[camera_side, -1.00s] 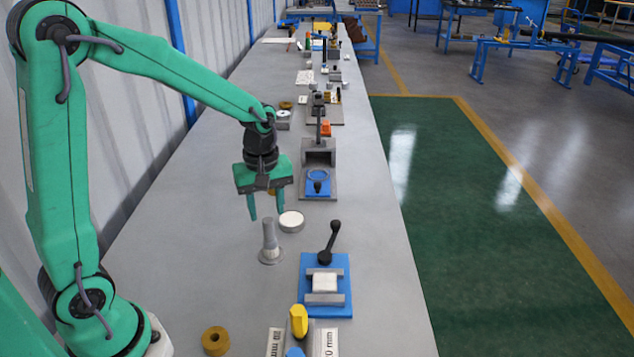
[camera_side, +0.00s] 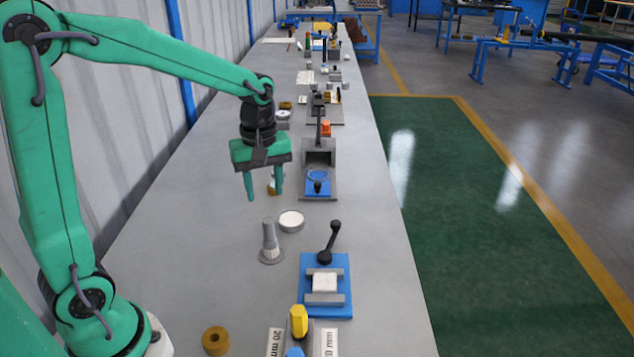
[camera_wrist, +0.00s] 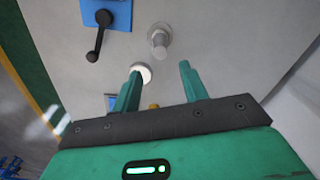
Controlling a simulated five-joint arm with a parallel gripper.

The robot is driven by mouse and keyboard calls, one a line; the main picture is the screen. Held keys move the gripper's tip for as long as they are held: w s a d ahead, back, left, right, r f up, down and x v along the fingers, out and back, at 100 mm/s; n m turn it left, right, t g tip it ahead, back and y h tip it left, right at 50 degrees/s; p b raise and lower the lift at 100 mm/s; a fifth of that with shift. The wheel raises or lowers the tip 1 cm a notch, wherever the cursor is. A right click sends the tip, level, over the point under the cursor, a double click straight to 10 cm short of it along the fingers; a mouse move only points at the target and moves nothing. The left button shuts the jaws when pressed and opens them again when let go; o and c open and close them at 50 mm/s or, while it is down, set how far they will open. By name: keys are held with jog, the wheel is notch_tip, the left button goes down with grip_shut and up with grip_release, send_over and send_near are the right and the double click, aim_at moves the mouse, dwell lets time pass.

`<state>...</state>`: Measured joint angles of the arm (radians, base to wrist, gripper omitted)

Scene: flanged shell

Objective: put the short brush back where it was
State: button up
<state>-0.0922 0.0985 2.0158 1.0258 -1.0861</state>
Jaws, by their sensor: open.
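I cannot make out a brush for certain. A grey flanged piece (camera_side: 269,242) stands upright on the bench, wide end down; it also shows in the wrist view (camera_wrist: 159,40). My gripper (camera_side: 264,197) is open and empty, held above the bench, behind and above the flanged piece in the side view. In the wrist view my gripper (camera_wrist: 160,68) has its fingers wide apart, with the flanged piece beyond the tips. A brass-coloured ring (camera_side: 215,341) lies at the front left. A small brownish thing (camera_side: 271,186), partly hidden by the fingers, is behind my gripper.
A white-topped round disc (camera_side: 291,221) lies just behind the flanged piece. A blue fixture (camera_side: 343,304) with a black lever stands to its right. A yellow-topped part (camera_side: 299,320) stands between millimetre labels at the front. Another grey and blue fixture (camera_side: 319,180) is farther back.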

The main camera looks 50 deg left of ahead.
jog(key=shift+s+r, duration=0.1)
jog(key=s+d+r+m+t, duration=0.1)
jog(key=s+r+m+t, duration=0.1)
jog(key=s+m, duration=0.4)
jog(key=s+d+r+m+t, duration=0.2)
jog(key=s+r+m+t, duration=0.1)
jog(key=s+r+m, duration=0.2)
jog(key=s+m, duration=0.2)
jog(key=s, duration=0.1)
jog(key=shift+d+r+m+t, duration=0.15)
jog(key=shift+d+m+t, duration=0.05)
jog(key=shift+m+t, duration=0.1)
